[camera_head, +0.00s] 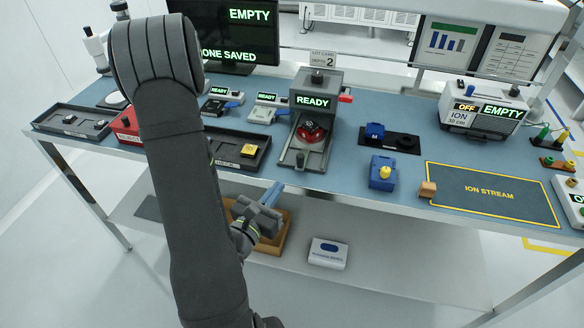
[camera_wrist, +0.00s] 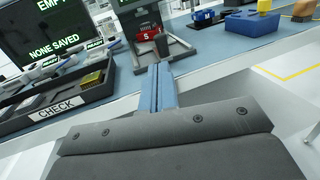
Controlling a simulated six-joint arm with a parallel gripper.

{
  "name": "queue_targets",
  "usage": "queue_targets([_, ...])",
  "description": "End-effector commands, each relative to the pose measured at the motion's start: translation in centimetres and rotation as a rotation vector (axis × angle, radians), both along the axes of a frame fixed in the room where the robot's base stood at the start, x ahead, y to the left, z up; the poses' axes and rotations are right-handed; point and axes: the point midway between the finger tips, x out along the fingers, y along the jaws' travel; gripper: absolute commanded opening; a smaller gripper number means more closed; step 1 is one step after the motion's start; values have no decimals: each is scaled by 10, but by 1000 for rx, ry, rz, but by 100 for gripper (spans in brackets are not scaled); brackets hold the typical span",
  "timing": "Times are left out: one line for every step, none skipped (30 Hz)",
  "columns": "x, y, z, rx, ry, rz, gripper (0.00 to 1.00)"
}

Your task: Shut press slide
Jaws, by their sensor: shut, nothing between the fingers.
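The press (camera_head: 318,82) is a grey upright unit with a lit READY display on the blue bench. Its slide (camera_head: 292,158) sticks out toward the front edge, with a red round nest (camera_head: 310,132) and a dark knob (camera_head: 300,158) near its front end. In the wrist view the slide's knob (camera_wrist: 161,46) stands just beyond my fingertips, with the red nest (camera_wrist: 146,28) behind it. My gripper (camera_head: 277,188) has blue fingers closed together, empty, in front of and below the bench edge. The fingers (camera_wrist: 162,72) point at the slide, apparently apart from it.
A dark CHECK tray (camera_head: 238,160) with a yellow part lies left of the press. A wooden bin (camera_head: 268,245) sits on the shelf below, near my gripper.

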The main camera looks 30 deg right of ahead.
Motion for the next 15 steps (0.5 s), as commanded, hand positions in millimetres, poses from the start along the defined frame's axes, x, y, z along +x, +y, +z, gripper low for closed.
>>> queue_targets([3, -6, 1, 0, -4, -4, 0])
queue_targets([4, -10, 1, 0, -4, -5, 0])
queue_targets([7, -14, 2, 0, -4, -4, 0])
queue_targets([8, -17, 2, -2, -3, -5, 0])
queue_targets([10, -20, 2, -2, -3, -4, 0])
queue_targets([13, -26, 2, -1, -3, -5, 0])
queue_targets([16, -29, 2, -1, -3, -4, 0])
queue_targets([18, -33, 3, -1, -3, -5, 0])
queue_targets([20, -38, 3, -2, -3, -3, 0])
queue_targets([22, -41, 4, -2, -3, -4, 0])
queue_targets([25, -45, 4, -1, -3, -4, 0])
queue_targets([28, -50, 4, -3, -3, -4, 0])
queue_targets([29, -53, 4, -2, -3, -4, 0])
queue_targets([31, -56, 5, -1, -2, -3, 0])
queue_targets([34, -60, 5, -2, -3, -3, 0])
